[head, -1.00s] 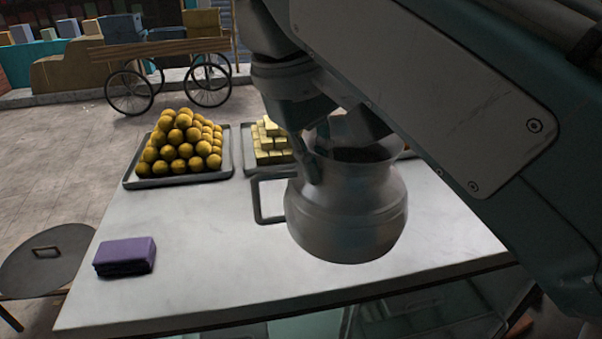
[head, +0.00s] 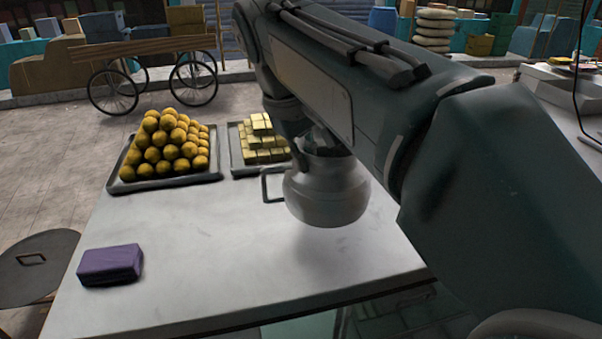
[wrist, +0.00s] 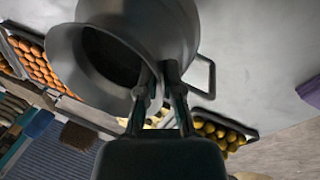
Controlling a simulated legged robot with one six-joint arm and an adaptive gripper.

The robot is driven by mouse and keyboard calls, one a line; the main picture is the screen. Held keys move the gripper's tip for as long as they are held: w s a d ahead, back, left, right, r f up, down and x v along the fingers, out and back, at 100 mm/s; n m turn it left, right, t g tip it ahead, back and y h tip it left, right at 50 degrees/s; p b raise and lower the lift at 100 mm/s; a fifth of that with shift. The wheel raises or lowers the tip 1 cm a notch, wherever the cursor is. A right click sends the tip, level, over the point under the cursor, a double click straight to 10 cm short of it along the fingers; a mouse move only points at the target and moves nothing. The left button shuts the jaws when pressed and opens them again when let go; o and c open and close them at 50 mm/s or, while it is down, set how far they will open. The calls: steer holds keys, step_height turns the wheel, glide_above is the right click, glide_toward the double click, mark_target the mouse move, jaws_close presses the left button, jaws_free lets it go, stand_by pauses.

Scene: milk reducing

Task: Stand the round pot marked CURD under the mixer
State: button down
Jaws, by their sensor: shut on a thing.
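A round grey metal pot (head: 327,192) with a square side handle hangs from my gripper over the white table (head: 230,270), with a dark shadow below it. In the wrist view, the two fingers of my gripper (wrist: 159,80) are shut on the rim of the pot (wrist: 160,25), and its open mouth faces the camera and looks dark inside. In the head view my arm hides the fingertips and part of the pot's top. No CURD mark shows on the visible side of the pot. I cannot make out a mixer in either view.
A tray of round yellow sweets (head: 170,150) and a tray of pale yellow blocks (head: 262,142) stand at the table's back. A purple folded cloth (head: 110,264) lies at the front left. The middle of the table is bare. A cart (head: 160,62) stands behind.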

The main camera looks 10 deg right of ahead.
steer(key=shift+w+d+f, duration=0.2)
steer(key=shift+w+f, duration=0.2)
steer(key=shift+f, duration=0.1)
steer(key=x, duration=0.3)
steer(key=shift+w+a+f, duration=0.2)
steer(key=shift+w+f, duration=0.1)
steer(key=shift+w, duration=0.05)
steer(key=shift+f, duration=0.35)
steer(key=c, duration=0.8)
jaws_free()
steer(key=shift+f, duration=0.15)
